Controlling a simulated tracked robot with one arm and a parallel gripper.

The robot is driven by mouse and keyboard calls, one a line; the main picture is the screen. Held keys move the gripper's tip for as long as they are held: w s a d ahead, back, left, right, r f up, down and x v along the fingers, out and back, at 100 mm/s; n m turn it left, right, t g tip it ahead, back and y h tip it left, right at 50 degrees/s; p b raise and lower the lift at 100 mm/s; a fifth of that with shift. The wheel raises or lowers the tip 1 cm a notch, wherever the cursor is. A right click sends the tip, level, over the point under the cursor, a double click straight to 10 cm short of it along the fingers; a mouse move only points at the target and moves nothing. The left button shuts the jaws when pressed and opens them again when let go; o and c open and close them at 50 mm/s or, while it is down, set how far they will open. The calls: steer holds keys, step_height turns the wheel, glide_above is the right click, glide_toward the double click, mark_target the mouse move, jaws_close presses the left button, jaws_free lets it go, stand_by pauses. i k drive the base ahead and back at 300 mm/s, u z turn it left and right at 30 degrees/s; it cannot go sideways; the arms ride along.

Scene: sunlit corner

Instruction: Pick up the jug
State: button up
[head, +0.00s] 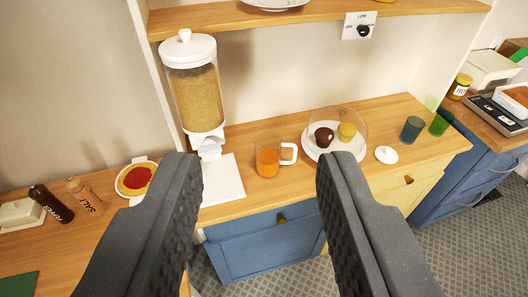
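The jug (268,160) is a small clear vessel with orange contents and a white handle (289,153) on its right side. It stands upright on the wooden counter (240,211), to the right of the cereal dispenser. My gripper (256,180) is open and empty, with its two dark fingers spread wide in the foreground. The jug shows in the gap between the fingers, farther off and apart from them.
A cereal dispenser (197,90) on a white base stands left of the jug. A domed plate (345,152) with muffins is to its right, then a white lid (386,154) and tinted glasses (411,129). A shelf (230,17) runs above. Pepper and salt mills (85,194) stand at left.

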mark_target(268, 163)
steer(key=i, duration=0.85)
steer(key=z, duration=0.05)
